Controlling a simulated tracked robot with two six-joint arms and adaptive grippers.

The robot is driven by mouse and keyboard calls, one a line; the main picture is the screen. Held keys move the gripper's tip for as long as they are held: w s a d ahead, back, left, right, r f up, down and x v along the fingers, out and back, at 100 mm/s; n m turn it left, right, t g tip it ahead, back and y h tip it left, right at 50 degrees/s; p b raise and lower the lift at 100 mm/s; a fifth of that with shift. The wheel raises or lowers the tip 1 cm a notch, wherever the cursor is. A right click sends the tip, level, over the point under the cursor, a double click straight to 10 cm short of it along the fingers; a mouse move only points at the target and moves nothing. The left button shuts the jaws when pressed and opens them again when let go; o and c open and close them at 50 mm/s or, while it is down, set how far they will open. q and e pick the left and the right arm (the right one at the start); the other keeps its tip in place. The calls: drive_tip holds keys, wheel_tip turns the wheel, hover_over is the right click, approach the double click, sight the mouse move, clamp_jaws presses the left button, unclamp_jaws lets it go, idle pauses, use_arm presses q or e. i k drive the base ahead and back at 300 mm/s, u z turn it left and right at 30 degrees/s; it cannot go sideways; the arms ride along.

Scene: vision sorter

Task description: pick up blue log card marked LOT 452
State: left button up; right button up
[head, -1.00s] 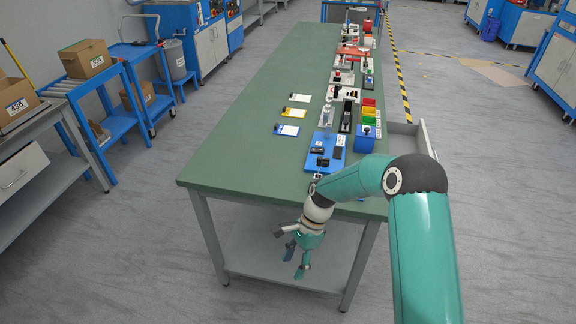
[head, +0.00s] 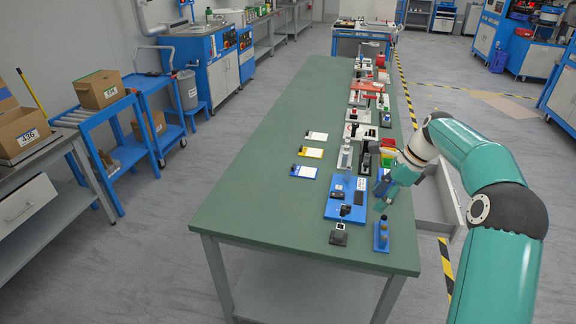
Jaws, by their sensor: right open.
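The blue log card (head: 304,172) lies flat on the green table (head: 270,215), nearest of three cards in a row along the table's left part. It has a white sheet on a blue board with a dark clip at its left; its print is too small to read. My right gripper (head: 382,191) is open and empty at the table's right side, beside the blue fixture plate and well to the right of the card. My left gripper is not in view.
A yellow card (head: 311,153) and a white card (head: 316,136) lie beyond the blue one. A blue fixture plate (head: 346,198), a small blue stand (head: 381,236) and coloured bins (head: 388,151) line the right side. The table's near left is clear.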

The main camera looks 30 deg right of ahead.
sight(296, 170)
drive_tip(key=i, duration=1.25)
drive_tip(key=z, duration=0.1)
